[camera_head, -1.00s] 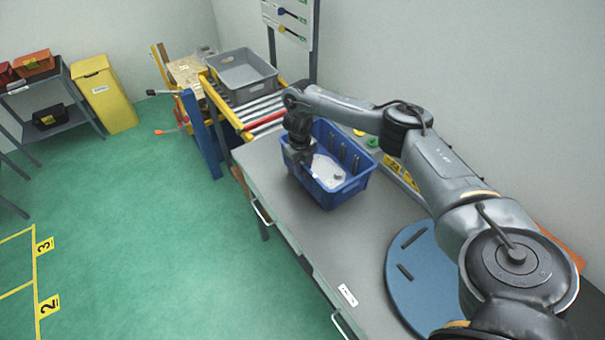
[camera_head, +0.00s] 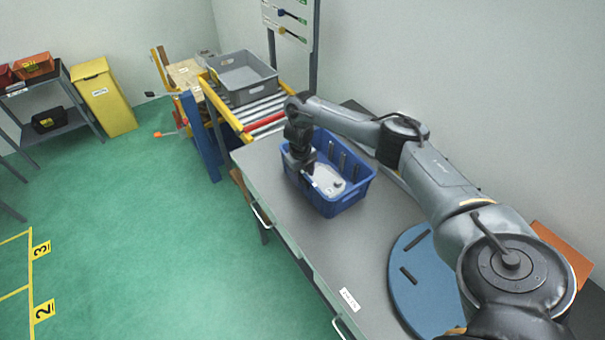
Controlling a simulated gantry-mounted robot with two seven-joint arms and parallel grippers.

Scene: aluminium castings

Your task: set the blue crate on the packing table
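The blue crate (camera_head: 340,206) is upright at the far end of the long grey table (camera_head: 295,228). It holds a pale metal casting (camera_head: 329,180), and dark upright dividers or slots show along its far inner wall. My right gripper (camera_head: 304,168) is at the crate's left side, pointing down at the rim. Its fingers are small and dark against the wall, so I cannot tell whether they are closed on it. I cannot tell whether the crate's base touches the table. My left gripper is not in view. No table is marked as the packing table.
A blue round plate (camera_head: 408,290) with dark bars lies on the table's near part. Beyond the far end are a roller conveyor (camera_head: 262,112) and a grey tote (camera_head: 243,82). A yellow bin (camera_head: 105,97) and a shelf (camera_head: 72,138) stand left. The green floor between is clear.

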